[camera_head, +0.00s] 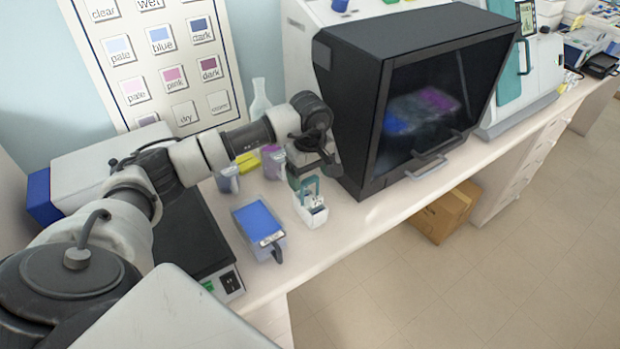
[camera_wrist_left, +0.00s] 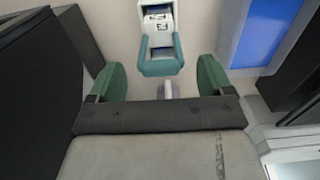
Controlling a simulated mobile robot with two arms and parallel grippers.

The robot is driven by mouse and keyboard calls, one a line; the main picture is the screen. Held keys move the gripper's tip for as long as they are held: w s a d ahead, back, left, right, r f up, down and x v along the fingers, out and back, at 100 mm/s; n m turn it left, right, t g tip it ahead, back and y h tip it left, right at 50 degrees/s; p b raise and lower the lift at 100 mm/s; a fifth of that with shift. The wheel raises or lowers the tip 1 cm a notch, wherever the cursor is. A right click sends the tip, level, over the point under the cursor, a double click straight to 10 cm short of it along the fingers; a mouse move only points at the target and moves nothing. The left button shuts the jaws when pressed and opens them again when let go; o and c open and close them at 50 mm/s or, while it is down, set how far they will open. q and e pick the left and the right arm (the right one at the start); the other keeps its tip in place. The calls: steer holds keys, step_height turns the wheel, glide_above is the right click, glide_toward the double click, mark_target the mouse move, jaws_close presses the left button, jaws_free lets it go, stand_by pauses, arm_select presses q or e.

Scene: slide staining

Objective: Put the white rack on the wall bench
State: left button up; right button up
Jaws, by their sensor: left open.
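The small white rack (camera_head: 311,210) with a teal handle stands on the white bench (camera_head: 345,222) along the wall, near its front edge and left of the black cabinet. My left gripper (camera_head: 307,174) is above and just behind the rack. In the left wrist view, my left gripper (camera_wrist_left: 162,80) has its two green fingers apart, with nothing between them. The rack (camera_wrist_left: 158,22) and its teal handle lie just beyond the fingertips there. I cannot tell whether a finger touches the handle. My right gripper is out of view.
A blue-topped tray (camera_head: 257,220) stands left of the rack. Small jars (camera_head: 272,162) and a yellow item (camera_head: 247,161) sit behind. The black cabinet (camera_head: 400,100) with a glass front stands close on the right. A cardboard box (camera_head: 445,212) is on the floor.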

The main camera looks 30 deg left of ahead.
arm_select(q)
step_height(320, 180, up, 11)
steer(key=b, duration=0.2)
steer(key=shift+f, duration=0.15)
steer(key=shift+f, duration=0.1)
stand_by(0.3)
